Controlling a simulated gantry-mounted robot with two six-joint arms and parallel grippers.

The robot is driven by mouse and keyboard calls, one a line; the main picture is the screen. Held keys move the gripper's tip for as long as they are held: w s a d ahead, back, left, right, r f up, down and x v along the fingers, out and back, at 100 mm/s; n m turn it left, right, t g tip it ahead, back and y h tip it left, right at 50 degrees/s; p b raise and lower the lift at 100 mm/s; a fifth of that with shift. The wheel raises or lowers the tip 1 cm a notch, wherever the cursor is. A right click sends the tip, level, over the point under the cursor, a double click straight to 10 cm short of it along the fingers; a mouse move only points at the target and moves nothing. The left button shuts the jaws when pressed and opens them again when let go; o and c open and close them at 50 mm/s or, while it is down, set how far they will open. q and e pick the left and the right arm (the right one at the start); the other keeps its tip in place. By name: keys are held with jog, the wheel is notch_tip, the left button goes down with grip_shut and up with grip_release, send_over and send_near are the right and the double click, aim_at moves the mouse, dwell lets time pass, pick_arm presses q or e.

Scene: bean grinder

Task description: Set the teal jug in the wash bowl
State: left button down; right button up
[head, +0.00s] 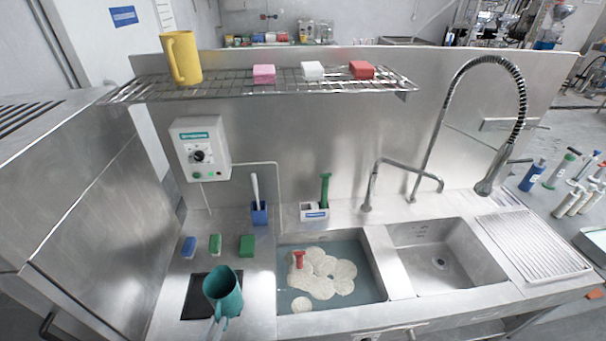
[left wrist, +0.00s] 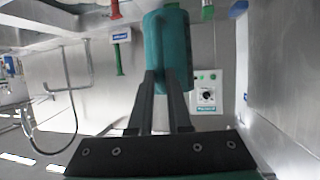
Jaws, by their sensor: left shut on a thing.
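The teal jug (head: 228,298) is over the left counter, overlapping a black mat in the head view, with its open mouth facing up. My left gripper (head: 217,322) comes from the front edge and is shut on the jug. In the left wrist view the jug (left wrist: 178,45) fills the space before the fingers (left wrist: 165,78). Whether its base touches the mat cannot be told. The wash bowl (head: 374,262) is the left basin, right of the jug, holding bluish water with pale suds and a red-handled item. My right gripper is not in view.
The black mat (head: 190,303) lies on the counter. Blue, green and dark green sponges (head: 246,245) sit behind the jug. A blue holder (head: 259,214) with a brush stands behind the bowl's left corner. An empty basin (head: 450,255) and tap (head: 372,190) are right. A yellow jug (head: 183,58) stands on the shelf.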

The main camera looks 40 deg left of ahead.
pick_arm(q)
jog(key=shift+d, duration=0.1)
jog(key=w+d+r+m+t+h, duration=0.35)
jog(key=w+d+m+h, duration=0.45)
jog(key=d, duration=0.6)
notch_tip(320, 180, up, 8)
jog(key=p, duration=1.5)
jog(key=shift+s+d+r+n+g, duration=0.15)
jog(key=shift+s+d+n+g, duration=0.1)
jog(key=shift+s+n+g, duration=0.15)
